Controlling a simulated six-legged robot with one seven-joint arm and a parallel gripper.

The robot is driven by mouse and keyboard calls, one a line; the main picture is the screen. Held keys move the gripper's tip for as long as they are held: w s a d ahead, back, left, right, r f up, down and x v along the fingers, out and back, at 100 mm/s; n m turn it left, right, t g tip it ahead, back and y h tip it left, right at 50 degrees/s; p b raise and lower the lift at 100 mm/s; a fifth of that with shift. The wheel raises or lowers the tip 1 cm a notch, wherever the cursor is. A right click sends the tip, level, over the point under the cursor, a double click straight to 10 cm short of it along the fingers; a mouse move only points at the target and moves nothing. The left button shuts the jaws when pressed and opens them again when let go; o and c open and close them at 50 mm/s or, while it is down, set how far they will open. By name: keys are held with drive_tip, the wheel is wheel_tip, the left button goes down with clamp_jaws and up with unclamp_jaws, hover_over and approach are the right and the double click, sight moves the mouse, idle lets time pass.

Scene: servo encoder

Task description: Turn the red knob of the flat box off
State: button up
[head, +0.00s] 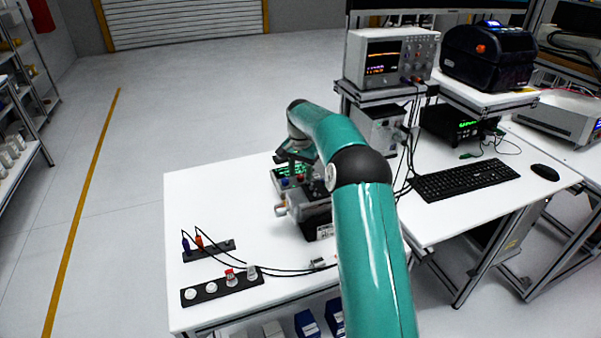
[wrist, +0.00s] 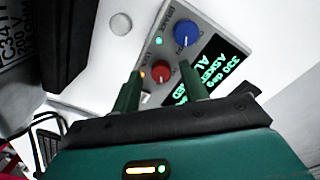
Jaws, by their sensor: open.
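The flat box is a grey panel (wrist: 137,50) with a dark display (wrist: 222,62) showing green text. It also shows in the head view (head: 276,174), partly behind my arm. The red knob (wrist: 160,71) sits on the panel near an orange light (wrist: 142,74). A blue knob (wrist: 187,33) sits beyond it, near a green light (wrist: 158,41). My gripper (wrist: 160,68) is open, and its two green fingers appear on either side of the red knob. I cannot tell whether they reach down around it or hover above. In the head view my gripper (head: 292,155) is over the box.
A grey and black device (head: 308,208) stands close in front of the box on the white table (head: 220,190). Black strips with plugs (head: 222,288) and cables lie at the front left. An oscilloscope (head: 388,58) stands on a raised shelf at the right.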

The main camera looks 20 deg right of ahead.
drive_tip(key=shift+w+f, duration=0.1)
drive_tip(key=shift+f, duration=0.15)
clamp_jaws()
drive_tip(key=shift+n, duration=0.3)
drive_tip(key=n, duration=1.1)
drive_tip(key=shift+r, duration=0.1)
idle(0.4)
unclamp_jaws()
